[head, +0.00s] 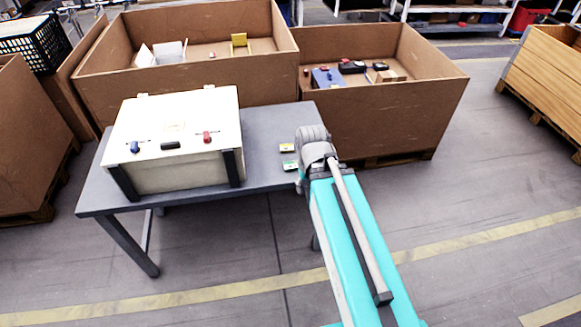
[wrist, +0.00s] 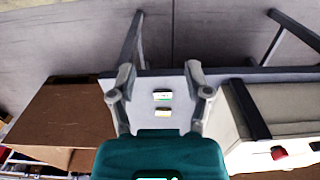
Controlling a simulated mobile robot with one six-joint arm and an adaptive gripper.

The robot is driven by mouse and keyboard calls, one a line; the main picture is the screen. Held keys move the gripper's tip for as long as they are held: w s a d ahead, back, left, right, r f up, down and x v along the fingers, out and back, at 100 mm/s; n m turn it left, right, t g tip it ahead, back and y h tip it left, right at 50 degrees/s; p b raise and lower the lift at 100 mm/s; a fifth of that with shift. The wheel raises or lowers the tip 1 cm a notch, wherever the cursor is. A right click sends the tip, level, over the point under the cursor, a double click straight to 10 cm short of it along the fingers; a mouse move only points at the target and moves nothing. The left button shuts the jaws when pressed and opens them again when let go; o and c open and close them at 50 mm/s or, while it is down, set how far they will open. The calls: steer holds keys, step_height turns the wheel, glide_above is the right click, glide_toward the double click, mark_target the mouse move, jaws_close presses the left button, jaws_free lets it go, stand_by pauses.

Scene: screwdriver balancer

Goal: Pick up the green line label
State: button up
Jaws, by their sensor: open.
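The green line label (head: 290,164) is a small white card with a green band, lying flat on the grey table near its right end. In the wrist view the green label (wrist: 162,96) lies between my fingers, apart from both. A similar card with a yellowish band (head: 287,148) lies just behind it; it also shows in the wrist view (wrist: 162,113). My gripper (wrist: 160,72) is open and empty, its fingers on either side of the cards. In the head view my grey wrist is just right of the cards and my fingers are hidden.
A cream case (head: 190,172) with screwdriver-like tools on top stands on the grey table (head: 262,128), left of the cards. Large cardboard boxes (head: 395,120) with loose items stand behind the table. Open floor lies in front and to the right.

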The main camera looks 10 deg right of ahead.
steer(key=shift+o, duration=1.1)
steer(key=shift+w, duration=0.15)
steer(key=shift+o, duration=0.6)
steer(key=shift+w+f+m, duration=0.15)
steer(key=shift+w+m, duration=0.15)
steer(key=m+b, duration=0.7)
steer(key=m, duration=1)
glide_above(291, 165)
step_height(291, 165, down, 7)
steer(key=shift+f+b, duration=0.15)
steer(key=shift+b, duration=0.15)
step_height(291, 165, down, 8)
steer(key=b, duration=0.8)
steer(key=shift+f, duration=0.2)
